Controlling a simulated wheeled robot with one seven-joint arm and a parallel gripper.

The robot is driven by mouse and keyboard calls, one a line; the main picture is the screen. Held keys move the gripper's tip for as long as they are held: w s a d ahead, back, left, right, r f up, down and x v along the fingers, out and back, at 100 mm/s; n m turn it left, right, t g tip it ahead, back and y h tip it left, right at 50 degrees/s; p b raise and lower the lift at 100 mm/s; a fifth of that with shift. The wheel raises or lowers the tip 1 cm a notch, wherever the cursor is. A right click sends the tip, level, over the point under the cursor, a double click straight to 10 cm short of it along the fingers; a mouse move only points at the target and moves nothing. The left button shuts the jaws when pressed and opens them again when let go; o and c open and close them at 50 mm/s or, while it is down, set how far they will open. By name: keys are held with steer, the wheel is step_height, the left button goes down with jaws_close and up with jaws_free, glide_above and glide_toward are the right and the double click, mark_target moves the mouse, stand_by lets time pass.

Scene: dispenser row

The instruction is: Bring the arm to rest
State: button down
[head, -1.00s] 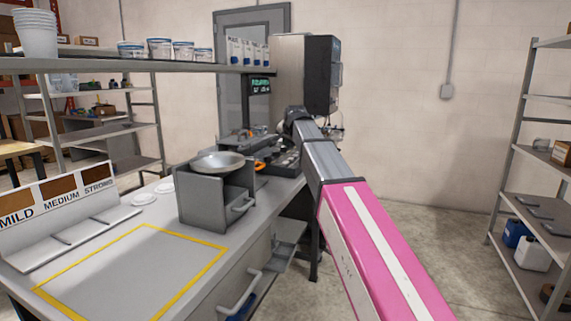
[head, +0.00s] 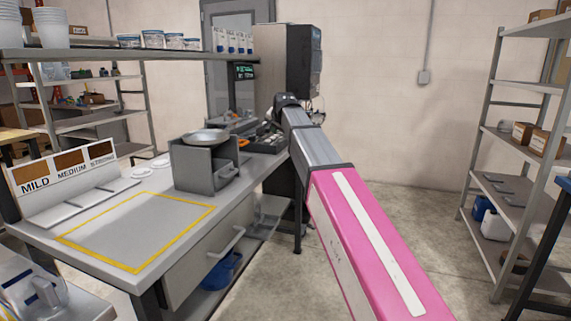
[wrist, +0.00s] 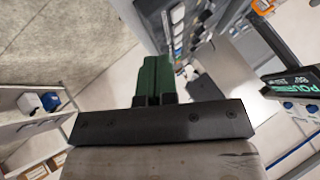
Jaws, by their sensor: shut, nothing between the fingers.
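My arm (head: 370,245) stretches forward from the lower right in the head view, past the end of the grey bench. Its far end reaches beside the dispenser equipment at the back. My gripper (wrist: 155,78) shows in the wrist view as two green fingers pressed together, with nothing between them. In the head view the fingers cannot be made out, hidden behind the wrist end of the arm.
The bench (head: 100,275) carries a grey box with a metal bowl (head: 205,137) and a yellow-outlined area. A lit display (wrist: 290,86) is right in the wrist view. A shelf rack (head: 520,140) stands right. Floor between bench and rack is open.

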steer(key=s+d+f+n+g+h, duration=0.1)
steer(key=s+d+f, duration=0.3)
steer(key=f, duration=0.6)
steer(key=s+d+f+n+g, duration=0.15)
steer(key=s+d+f, duration=0.3)
steer(key=f, duration=0.45)
steer(key=s+d+f+g+h, duration=0.15)
steer(key=s+d+f, duration=0.3)
steer(key=f, duration=0.55)
steer(key=s+d+f+n+g, duration=0.1)
steer(key=s+d+f+g, duration=0.1)
steer(key=s+d+f, duration=0.3)
steer(key=s+d+f+n+g, duration=0.2)
steer(key=s+d+f, duration=0.3)
steer(key=s+f, duration=0.8)
steer(key=s, duration=0.3)
steer(key=shift+f+g, duration=0.35)
steer(key=shift+g, duration=0.05)
steer(key=shift+a, duration=0.15)
